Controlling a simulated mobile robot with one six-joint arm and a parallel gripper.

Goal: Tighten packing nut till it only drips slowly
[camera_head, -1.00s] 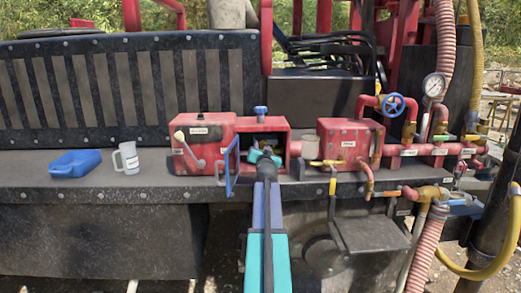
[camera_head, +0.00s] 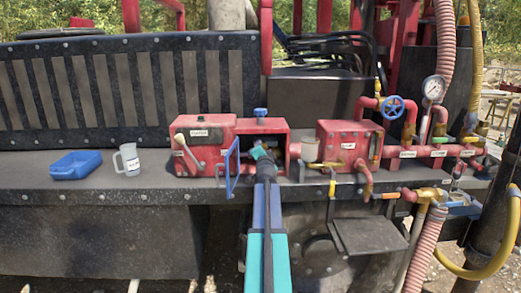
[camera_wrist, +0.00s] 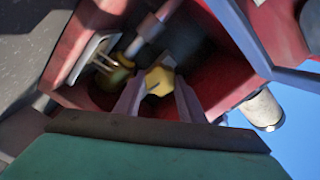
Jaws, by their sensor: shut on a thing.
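The packing nut (camera_wrist: 158,81) is a yellow brass hexagonal piece inside the open red pump housing (camera_head: 270,125). My gripper (camera_wrist: 158,92) is shut on it, with one finger on each side in the wrist view. In the head view my gripper (camera_head: 260,152) reaches into the housing's opening, and my wrist hides the nut. A shiny rod (camera_wrist: 150,28) runs from near the nut towards the upper right in the wrist view. I cannot see any dripping.
A red box (camera_head: 345,140), pipes and a blue valve wheel (camera_head: 393,105) are to the right. A blue tray (camera_head: 76,165) and a white jug (camera_head: 127,158) stand on the ledge at left.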

